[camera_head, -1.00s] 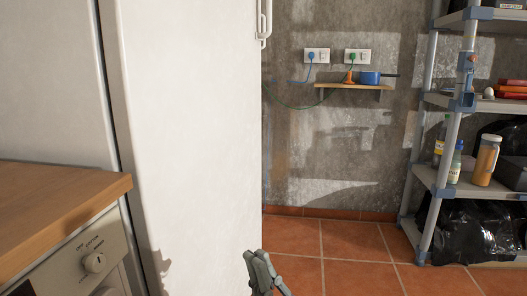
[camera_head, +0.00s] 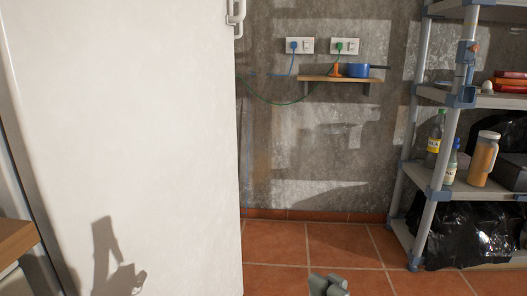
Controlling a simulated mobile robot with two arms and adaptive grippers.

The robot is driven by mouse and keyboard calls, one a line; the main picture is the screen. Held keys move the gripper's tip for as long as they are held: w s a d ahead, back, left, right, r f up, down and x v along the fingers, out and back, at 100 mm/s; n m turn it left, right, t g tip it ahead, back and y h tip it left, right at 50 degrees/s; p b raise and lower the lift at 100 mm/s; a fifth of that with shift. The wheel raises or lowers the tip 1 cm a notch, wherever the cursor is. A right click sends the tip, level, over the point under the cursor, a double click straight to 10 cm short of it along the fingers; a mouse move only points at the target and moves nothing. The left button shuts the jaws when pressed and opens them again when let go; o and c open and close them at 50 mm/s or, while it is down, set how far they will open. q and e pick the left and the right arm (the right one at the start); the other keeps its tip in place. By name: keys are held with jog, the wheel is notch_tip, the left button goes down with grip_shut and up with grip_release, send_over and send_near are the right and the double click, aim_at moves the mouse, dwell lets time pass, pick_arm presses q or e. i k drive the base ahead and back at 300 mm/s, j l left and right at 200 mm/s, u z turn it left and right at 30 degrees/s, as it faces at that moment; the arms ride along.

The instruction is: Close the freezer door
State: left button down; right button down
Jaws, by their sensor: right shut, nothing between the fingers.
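The freezer door (camera_head: 130,130) is a large white panel filling the left of the head view. Its white handle (camera_head: 237,18) is at the upper part of its right edge, cut off by the top of the frame. A strip of grey edge runs down the door's left side; I cannot tell how far open it stands. My right gripper (camera_head: 328,285) is at the bottom edge, shut and empty, right of the door and apart from it in the picture. Only its tip shows. A gripper-like shadow falls on the door's lower part. My left gripper is not in view.
A wooden counter (camera_head: 14,244) is at the lower left. A grey shelf rack (camera_head: 440,150) with bottles and black bags stands at the right. A small wall shelf (camera_head: 345,80) holds a blue pot. Tiled floor (camera_head: 315,245) is clear between door and rack.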

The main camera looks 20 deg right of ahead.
aim_at(117, 117)
jog(key=i+l+z, duration=0.2)
jog(key=i+l, duration=0.4)
jog(key=i+l+u, duration=0.1)
jog(key=l+u, duration=0.45)
jog(key=j, duration=0.55)
